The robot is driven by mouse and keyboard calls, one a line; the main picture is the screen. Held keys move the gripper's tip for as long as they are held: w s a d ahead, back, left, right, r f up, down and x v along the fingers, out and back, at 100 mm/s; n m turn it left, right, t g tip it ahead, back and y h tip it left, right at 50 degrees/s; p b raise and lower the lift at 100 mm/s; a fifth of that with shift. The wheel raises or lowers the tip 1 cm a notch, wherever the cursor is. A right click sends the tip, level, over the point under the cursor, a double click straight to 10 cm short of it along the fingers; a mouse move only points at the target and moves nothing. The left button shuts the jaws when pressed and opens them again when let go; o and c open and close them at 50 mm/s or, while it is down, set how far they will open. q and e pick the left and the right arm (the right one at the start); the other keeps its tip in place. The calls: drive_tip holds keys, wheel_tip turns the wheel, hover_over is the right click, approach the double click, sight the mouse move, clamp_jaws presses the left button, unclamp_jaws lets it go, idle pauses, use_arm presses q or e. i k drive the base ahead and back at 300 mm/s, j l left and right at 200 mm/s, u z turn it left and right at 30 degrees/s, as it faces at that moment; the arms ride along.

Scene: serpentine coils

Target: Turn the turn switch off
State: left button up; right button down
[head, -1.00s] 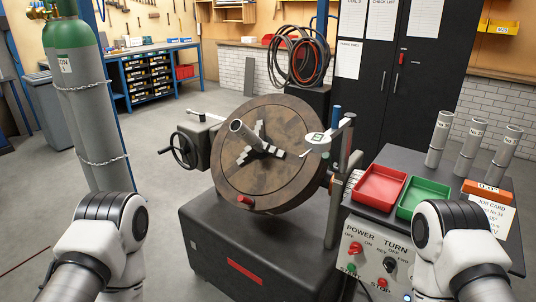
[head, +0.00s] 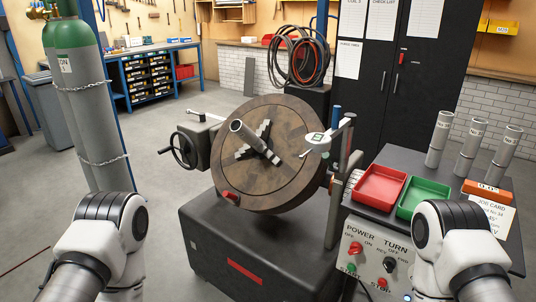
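The turn switch (head: 389,264) is a small black knob under the word TURN on the grey control panel (head: 372,268), at the lower right of the head view. Its pointing direction is too small to read surely. The large round brown table (head: 290,185) of the positioner stands tilted at the centre, with a grey pipe (head: 245,135) in its jaws and a red block (head: 230,197) near its lower rim. Both my white arms show at the bottom; the right one stands just right of the panel. Neither gripper is in view.
The panel also has a red power knob (head: 355,248), a green start button (head: 350,267) and a red stop button (head: 383,283). Above it, a dark bench holds a red tray (head: 380,187), a green tray (head: 424,199) and several pipes. Gas cylinders (head: 82,110) stand at left.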

sight(390, 263)
drive_tip(key=z, duration=1)
